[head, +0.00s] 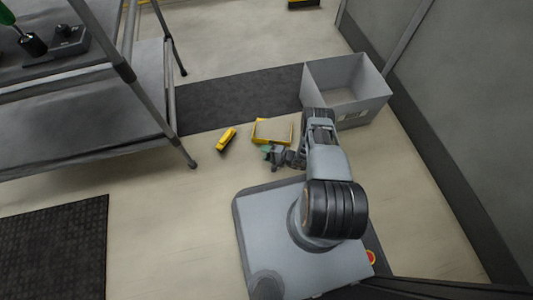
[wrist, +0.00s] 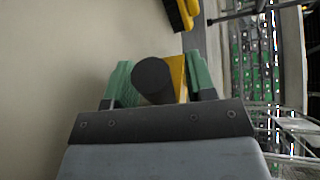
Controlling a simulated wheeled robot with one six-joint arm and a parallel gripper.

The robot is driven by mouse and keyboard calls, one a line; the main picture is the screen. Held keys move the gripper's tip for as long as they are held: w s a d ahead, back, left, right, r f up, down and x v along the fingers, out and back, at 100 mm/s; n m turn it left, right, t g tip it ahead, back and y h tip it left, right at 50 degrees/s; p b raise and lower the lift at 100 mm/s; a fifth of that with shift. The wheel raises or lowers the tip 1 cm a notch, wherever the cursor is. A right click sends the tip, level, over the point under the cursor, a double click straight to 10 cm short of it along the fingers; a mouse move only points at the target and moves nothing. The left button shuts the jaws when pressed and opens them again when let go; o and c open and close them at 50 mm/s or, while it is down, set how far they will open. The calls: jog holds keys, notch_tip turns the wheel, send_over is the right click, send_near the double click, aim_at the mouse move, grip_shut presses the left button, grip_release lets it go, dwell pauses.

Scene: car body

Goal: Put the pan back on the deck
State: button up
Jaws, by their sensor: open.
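The pan (head: 272,131) is a yellow-edged dustpan lying on the floor in the head view, just beyond my gripper (head: 272,153). In the wrist view, the dark round end of its handle (wrist: 153,80) shows between the green fingers of my gripper (wrist: 157,85), with a strip of yellow behind it. The fingers are open, on either side of the handle; contact is unclear. The deck could be the grey lower shelf (head: 95,115) or the upper shelf (head: 75,75) of the rack at left; I cannot tell which.
A yellow brush (head: 226,139) lies left of the pan; it also shows in the wrist view (wrist: 180,14). A grey open bin (head: 350,112) stands beyond my arm at right, near the wall. A rack leg (head: 180,145) stands left of the brush.

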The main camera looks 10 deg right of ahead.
jog(key=shift+d+r, duration=0.1)
jog(key=shift+r, duration=0.15)
jog(key=p+v, duration=0.4)
jog(key=v, duration=0.6)
jog(key=shift+s+d+r, duration=0.1)
jog(key=shift+s+d, duration=0.1)
jog(key=shift+d, duration=0.1)
jog(key=w+a+r+n+g+h, duration=0.1)
jog(key=w+r+n+g, duration=0.15)
jog(key=r, duration=0.75)
jog(key=w+r+n+g+h, duration=0.15)
jog(key=r+g, duration=0.25)
jog(key=r, duration=0.6)
jog(key=w+a+r+n+g, duration=0.1)
jog(key=w+r+n+g, duration=0.15)
jog(key=r, duration=0.75)
jog(key=s+a+r+n+t+h, duration=0.1)
jog(key=s+r+h, duration=0.4)
jog(key=s+r, duration=0.3)
jog(key=s+a+r+n+t+h, duration=0.2)
jog(key=s+r+h, duration=0.2)
jog(key=r, duration=1)
jog(key=shift+s+r+h, duration=0.2)
jog(key=shift+s+h, duration=0.15)
jog(key=shift+s, duration=1.55)
